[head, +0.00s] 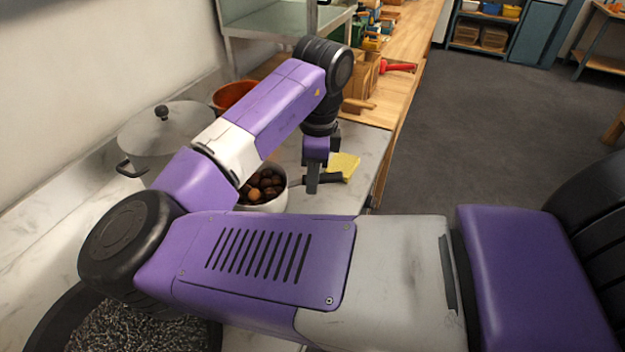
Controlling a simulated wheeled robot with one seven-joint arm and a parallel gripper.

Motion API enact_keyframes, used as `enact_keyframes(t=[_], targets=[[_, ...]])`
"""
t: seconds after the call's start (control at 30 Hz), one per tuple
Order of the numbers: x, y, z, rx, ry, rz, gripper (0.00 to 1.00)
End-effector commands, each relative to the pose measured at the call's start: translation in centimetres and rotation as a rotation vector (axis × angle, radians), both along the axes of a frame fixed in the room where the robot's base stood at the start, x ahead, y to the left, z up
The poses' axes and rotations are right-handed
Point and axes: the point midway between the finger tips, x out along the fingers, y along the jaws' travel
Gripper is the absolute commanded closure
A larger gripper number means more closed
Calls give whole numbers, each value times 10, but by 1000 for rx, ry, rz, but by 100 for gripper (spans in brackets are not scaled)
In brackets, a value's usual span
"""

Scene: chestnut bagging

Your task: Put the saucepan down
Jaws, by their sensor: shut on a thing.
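The saucepan (268,206) is a small pale pot with brown chestnuts (262,187) in it. It is at the middle of the head view, at the marble counter, with its left side hidden behind my arm. Its dark handle (328,181) points right. My gripper (312,187) points down and is shut on this handle. I cannot tell whether the pot's base touches the counter.
A large lidded pot (160,135) stands to the left near the wall. An orange-brown bowl (230,95) is behind. A yellow cloth (345,165) lies right of the gripper. A dark pan of grey grains (130,325) is at the front left. A wooden bench (408,35) continues behind.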

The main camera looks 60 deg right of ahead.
Motion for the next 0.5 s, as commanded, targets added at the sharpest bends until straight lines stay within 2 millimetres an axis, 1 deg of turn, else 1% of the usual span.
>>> enact_keyframes(t=[0.03, 0.1, 0.43, 0.47, 0.5], targets=[[0, 0, -6, 2, -1, 0, 100], [1, 0, -9, 1, -4, 0, 100], [1, 0, -12, -1, -4, -1, 100], [0, 0, -13, 0, -1, -1, 75], [0, 0, -12, 0, -1, -1, 67]])
